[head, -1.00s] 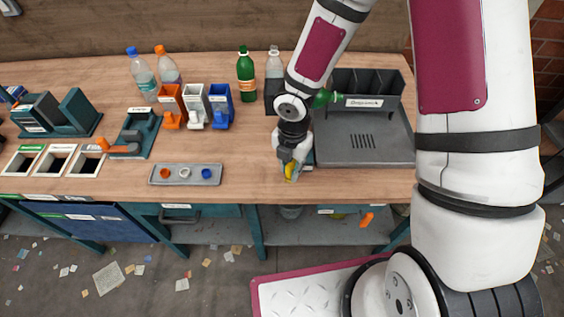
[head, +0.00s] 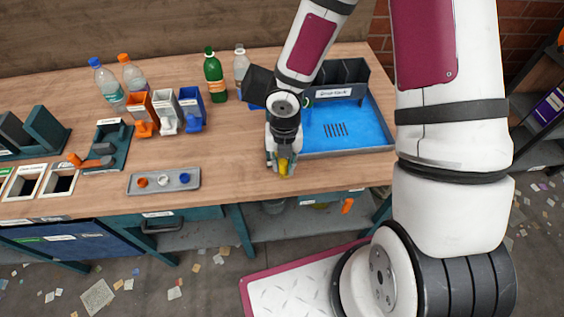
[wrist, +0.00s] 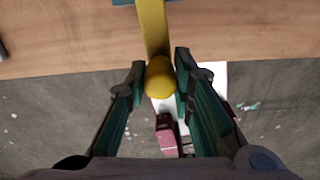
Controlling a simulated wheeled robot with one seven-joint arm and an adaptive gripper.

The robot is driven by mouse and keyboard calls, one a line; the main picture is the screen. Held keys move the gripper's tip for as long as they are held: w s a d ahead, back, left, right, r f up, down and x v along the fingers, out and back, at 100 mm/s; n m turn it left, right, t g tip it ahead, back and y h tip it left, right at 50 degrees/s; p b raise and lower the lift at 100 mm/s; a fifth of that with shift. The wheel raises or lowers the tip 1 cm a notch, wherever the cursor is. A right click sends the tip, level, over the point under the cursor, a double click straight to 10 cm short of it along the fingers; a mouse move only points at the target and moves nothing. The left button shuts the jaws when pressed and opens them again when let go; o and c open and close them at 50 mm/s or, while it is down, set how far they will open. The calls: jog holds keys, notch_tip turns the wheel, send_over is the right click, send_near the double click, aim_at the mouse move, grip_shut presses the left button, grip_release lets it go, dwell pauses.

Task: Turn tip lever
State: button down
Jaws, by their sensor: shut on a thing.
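The tip lever is a yellow bar (wrist: 152,30) with a round yellow knob (wrist: 160,78) at its end, reaching past the wooden table's front edge in the wrist view. My gripper (wrist: 160,80) has its two dark green fingers on either side of the knob, closed on it. In the head view my gripper (head: 283,165) is low at the table's front edge, with yellow of the lever (head: 284,169) showing between its fingers. The lever's base is hidden. To its right is a grey-walled tray (head: 350,151) with a bright blue inside.
A dark box (head: 258,86) sits tilted behind my wrist, by a clear bottle (head: 241,66). A green bottle (head: 213,76), coloured holders (head: 165,110) and a small grey tray (head: 165,190) with buttons stand to the left.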

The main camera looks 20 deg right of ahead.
jog(key=shift+w+d, duration=0.1)
jog(key=c, duration=1.4)
grip_release()
jog(key=shift+o, duration=0.2)
notch_tip(320, 180, up, 12)
